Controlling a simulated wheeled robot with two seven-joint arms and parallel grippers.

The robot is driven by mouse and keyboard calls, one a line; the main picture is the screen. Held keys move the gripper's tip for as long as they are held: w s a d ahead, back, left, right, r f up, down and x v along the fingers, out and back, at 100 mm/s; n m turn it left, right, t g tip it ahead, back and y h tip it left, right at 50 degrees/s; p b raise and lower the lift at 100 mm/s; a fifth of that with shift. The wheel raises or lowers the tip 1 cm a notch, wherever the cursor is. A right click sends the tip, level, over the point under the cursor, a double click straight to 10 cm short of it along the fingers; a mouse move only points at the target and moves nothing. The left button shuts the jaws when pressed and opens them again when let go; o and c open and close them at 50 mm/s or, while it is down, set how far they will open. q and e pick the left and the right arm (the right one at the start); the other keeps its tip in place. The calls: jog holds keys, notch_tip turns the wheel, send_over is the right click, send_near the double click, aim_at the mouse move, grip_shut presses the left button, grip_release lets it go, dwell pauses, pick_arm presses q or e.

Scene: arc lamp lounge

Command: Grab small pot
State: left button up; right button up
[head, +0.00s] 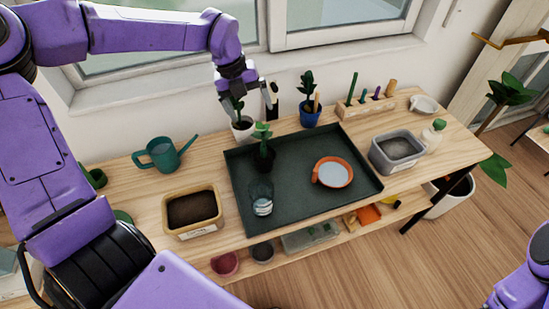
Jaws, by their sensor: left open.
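Several small potted plants stand at the back of the wooden bench. A white pot (243,130) with a plant is near the back edge of the tray, and a blue pot (310,117) with a plant is to its right. A dark pot (264,158) with a green plant stands on the dark tray (335,130). My left gripper (252,108) is open, pointing down at the white pot's plant, with its fingers partly overlapping the leaves. Whether it touches them I cannot tell. Only purple parts of my right arm show at the lower right; its gripper is out of view.
The tray also holds a glass jar (261,198) and an orange dish (332,172). A teal watering can (164,153) and a soil box (193,211) are at left. A grey bin (397,151) and a tool rack (366,106) are at right. A window is behind.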

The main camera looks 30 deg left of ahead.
aim_at(260, 128)
pick_arm(q)
jog(key=shift+b+x, duration=0.3)
jog(key=shift+x, duration=0.45)
jog(key=p+x, duration=0.3)
jog(key=x, duration=0.6)
jog(key=shift+w, duration=0.1)
jog(key=shift+w+f, duration=0.15)
jog(key=shift+f, duration=0.4)
grip_shut()
pick_arm(e)
jog(key=shift+w+r, duration=0.25)
jog(key=shift+r, duration=0.7)
